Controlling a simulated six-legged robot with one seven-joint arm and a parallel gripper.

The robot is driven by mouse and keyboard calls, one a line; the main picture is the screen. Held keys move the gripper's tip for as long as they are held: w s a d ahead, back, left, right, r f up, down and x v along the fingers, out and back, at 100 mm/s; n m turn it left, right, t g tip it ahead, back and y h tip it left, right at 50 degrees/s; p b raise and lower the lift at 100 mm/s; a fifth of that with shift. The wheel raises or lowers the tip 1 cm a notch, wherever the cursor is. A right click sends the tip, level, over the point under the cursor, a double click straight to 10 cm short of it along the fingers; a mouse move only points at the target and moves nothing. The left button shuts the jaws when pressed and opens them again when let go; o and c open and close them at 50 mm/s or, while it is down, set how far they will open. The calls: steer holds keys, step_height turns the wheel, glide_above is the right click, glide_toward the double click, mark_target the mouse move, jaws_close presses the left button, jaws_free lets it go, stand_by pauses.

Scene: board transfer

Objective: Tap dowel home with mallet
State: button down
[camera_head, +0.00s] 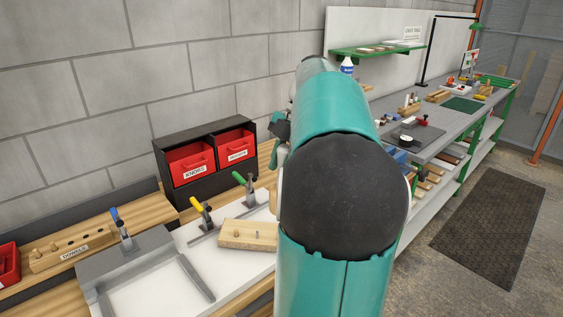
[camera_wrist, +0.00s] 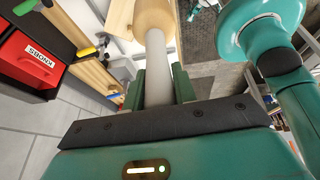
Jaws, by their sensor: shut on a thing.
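My gripper (camera_wrist: 158,85) shows in the wrist view, its green fingers shut on the grey handle (camera_wrist: 155,62) of the mallet. The mallet's rounded wooden head (camera_wrist: 155,14) is at the top edge, beyond the fingers. A pale wooden board (camera_wrist: 119,18) shows just left of the head; I cannot tell whether they touch. In the head view the board (camera_head: 248,236) lies on the white worktop, with a small round feature near its left end; I cannot tell if this is a dowel.
A wooden dowel rack (camera_head: 71,249) stands at the left. Toggle clamps with blue (camera_head: 121,229), yellow (camera_head: 202,214) and green (camera_head: 244,190) handles stand along the worktop. A black cabinet with red drawers (camera_head: 190,164) is behind. A grey workbench (camera_head: 440,120) extends at right.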

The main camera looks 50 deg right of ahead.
steer(key=shift+w, duration=0.15)
steer(key=shift+f, duration=0.55)
steer(key=shift+w+f, duration=0.1)
steer(key=shift+f, duration=2.1)
steer(key=shift+w+f, duration=0.1)
steer(key=shift+f, duration=1.45)
steer(key=shift+r, duration=1.15)
